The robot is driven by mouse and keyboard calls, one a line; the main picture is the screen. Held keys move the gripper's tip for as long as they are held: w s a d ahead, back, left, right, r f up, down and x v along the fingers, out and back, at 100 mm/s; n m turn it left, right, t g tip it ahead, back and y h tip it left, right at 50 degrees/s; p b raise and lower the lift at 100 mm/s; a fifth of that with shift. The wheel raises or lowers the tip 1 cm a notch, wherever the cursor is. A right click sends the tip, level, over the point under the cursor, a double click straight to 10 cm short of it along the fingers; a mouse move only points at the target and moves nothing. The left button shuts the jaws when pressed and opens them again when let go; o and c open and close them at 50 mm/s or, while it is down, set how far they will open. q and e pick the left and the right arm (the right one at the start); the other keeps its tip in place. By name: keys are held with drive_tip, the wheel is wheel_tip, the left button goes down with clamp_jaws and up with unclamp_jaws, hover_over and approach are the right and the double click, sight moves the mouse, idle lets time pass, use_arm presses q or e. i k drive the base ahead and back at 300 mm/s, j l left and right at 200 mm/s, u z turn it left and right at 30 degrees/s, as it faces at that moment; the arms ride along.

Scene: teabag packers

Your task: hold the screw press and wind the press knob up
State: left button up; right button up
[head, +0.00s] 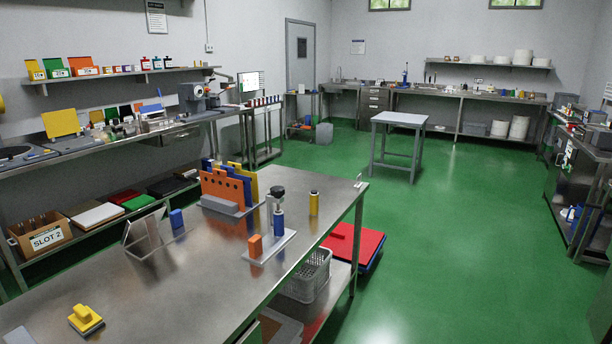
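What looks like the screw press stands on the near steel table (180,292), right of the middle. It has a pale flat base plate (286,238), a post and a dark round press knob (277,190) on top. A blue cylinder (279,225) stands below the knob. An orange block (255,246) is at the plate's left end. I cannot tell how far the knob is wound. Neither of my grippers is in view.
An orange, blue and yellow panel rack (225,208) stands behind the press. A yellow cylinder (314,203) is to its right. A tilted grey stand (147,236) and a yellow block (86,319) are left. The table's front middle is clear. Green floor (440,250) is open at right.

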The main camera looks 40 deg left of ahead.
sight(277, 191)
drive_tip(key=i+u, duration=0.25)
drive_tip(key=i, duration=0.15)
drive_tip(key=i+l+u, duration=0.2)
drive_tip(key=i, duration=0.25)
drive_tip(key=i+u, duration=0.25)
drive_tip(key=i, duration=0.15)
drive_tip(key=i+l+u, duration=0.2)
drive_tip(key=i, duration=0.2)
drive_tip(key=i+u, duration=0.25)
drive_tip(key=u, duration=0.2)
drive_tip(key=i+l+u, duration=0.2)
drive_tip(key=u, duration=0.25)
drive_tip(key=i+l+u, duration=0.25)
drive_tip(key=u, duration=0.25)
drive_tip(key=i+l+u, duration=0.15)
drive_tip(key=l+u, duration=0.15)
drive_tip(key=u, duration=0.15)
drive_tip(key=i+l+u, duration=0.1)
drive_tip(key=l+u, duration=0.2)
drive_tip(key=u, duration=0.15)
